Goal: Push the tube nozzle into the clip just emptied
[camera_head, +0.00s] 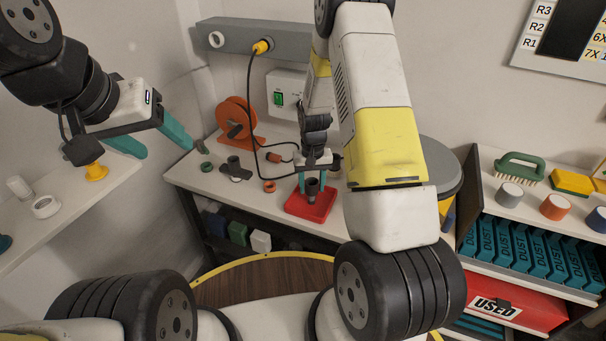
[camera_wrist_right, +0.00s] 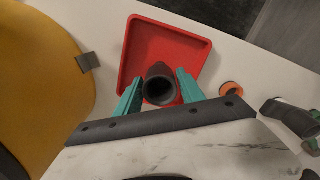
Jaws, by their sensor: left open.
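A dark tube-like piece (camera_head: 312,189), likely the tube nozzle, stands upright over the red tray (camera_head: 325,209). In the right wrist view its hollow round end (camera_wrist_right: 159,91) faces the camera. My right gripper (camera_head: 311,183) has its teal fingers on either side of it; whether they press on it is unclear. My left gripper (camera_head: 158,142) is open and empty, at the left near the shelf edge. A dark fitting with a flat base (camera_head: 235,171) lies on the bench left of the tray. I cannot tell which thing is the emptied clip.
An orange ring (camera_head: 269,186) and a green ring (camera_head: 206,166) lie on the bench near an orange reel (camera_head: 237,117). A black cable hangs from a yellow plug (camera_head: 261,46). A yellow nozzle-shaped piece (camera_head: 96,172) and a white ring (camera_head: 46,207) are on the left shelf.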

